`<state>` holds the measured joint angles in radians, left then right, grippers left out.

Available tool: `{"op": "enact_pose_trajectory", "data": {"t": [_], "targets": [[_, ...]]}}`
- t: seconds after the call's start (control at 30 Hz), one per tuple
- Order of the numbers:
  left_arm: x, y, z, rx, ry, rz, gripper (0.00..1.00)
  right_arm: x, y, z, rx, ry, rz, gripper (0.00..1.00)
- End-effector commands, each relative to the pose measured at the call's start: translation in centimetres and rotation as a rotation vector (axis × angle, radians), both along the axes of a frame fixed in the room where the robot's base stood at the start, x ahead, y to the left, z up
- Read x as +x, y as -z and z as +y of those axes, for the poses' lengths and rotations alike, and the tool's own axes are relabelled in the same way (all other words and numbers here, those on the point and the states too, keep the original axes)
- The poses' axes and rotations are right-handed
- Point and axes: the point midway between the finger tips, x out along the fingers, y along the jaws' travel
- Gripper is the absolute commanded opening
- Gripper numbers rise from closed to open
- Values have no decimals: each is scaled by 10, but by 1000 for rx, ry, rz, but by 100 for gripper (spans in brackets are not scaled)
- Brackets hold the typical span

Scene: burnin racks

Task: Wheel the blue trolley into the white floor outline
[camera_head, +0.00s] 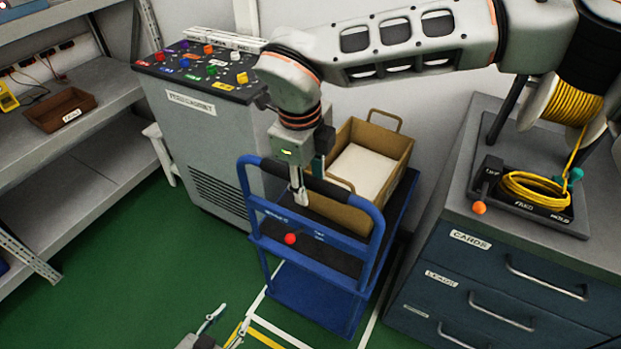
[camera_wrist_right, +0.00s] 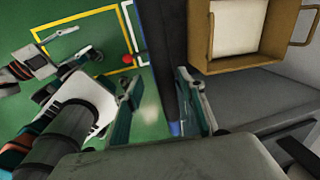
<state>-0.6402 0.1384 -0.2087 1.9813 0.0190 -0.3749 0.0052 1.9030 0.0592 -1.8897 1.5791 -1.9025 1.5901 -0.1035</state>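The blue trolley (camera_head: 320,295) stands upright on the green floor with an open brown box on it. Its push handle (camera_head: 245,180) faces me. White floor lines (camera_head: 368,325) show beside and in front of its base; the rest of the outline is hidden. My right gripper (camera_head: 299,190) is at the handle's top bar. In the right wrist view its fingers (camera_wrist_right: 157,88) are apart, one on each side of the dark bar (camera_wrist_right: 150,30). My left gripper (camera_head: 226,326) is open and empty, low in front of the trolley; it also shows in the wrist view (camera_wrist_right: 40,52).
A grey test cabinet (camera_head: 222,150) stands left behind the trolley. A blue drawer unit (camera_head: 490,280) stands close on the right. Shelves (camera_head: 85,125) line the left wall. A red knob (camera_head: 290,239) sits on the trolley's near side. Yellow floor lines (camera_head: 262,337) lie nearer me. Green floor at left is clear.

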Motion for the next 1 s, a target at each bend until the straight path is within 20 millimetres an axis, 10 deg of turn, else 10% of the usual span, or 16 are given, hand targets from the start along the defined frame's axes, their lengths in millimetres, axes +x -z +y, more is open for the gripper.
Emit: {"op": "enact_pose_trajectory", "data": {"t": [0.57, 1.0], "targets": [[-1, 1, 2, 5, 2, 2, 39, -1, -3, 1, 0, -2, -1, 39], [-1, 1, 1, 4, 1, 3, 39, -10, -78, 6, 0, 0, -4, 39]]}}
